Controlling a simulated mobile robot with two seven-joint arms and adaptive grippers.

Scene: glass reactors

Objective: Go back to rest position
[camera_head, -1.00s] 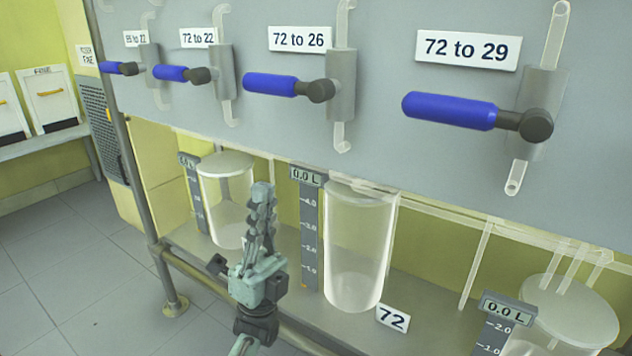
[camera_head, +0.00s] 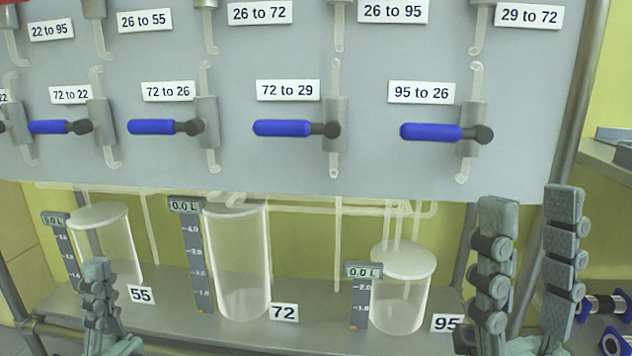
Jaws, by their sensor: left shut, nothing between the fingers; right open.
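My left gripper (camera_head: 99,283) is at the lower left, in front of the glass reactor labelled 55 (camera_head: 110,240). Its fingers point up, are shut together and hold nothing. My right gripper (camera_head: 527,240) is at the lower right, its two fingers upright and wide apart with nothing between them. It is to the right of the reactor labelled 95 (camera_head: 403,290). Both grippers are below the row of blue-handled valves and apart from the handles.
A grey panel (camera_head: 270,75) carries labelled valves with horizontal blue handles, such as 72 to 29 (camera_head: 283,128) and 95 to 26 (camera_head: 432,132). Reactor 72 (camera_head: 240,265) stands on the grey shelf (camera_head: 235,335). The level displays read 0.0 L. A side table (camera_head: 608,165) is at the right.

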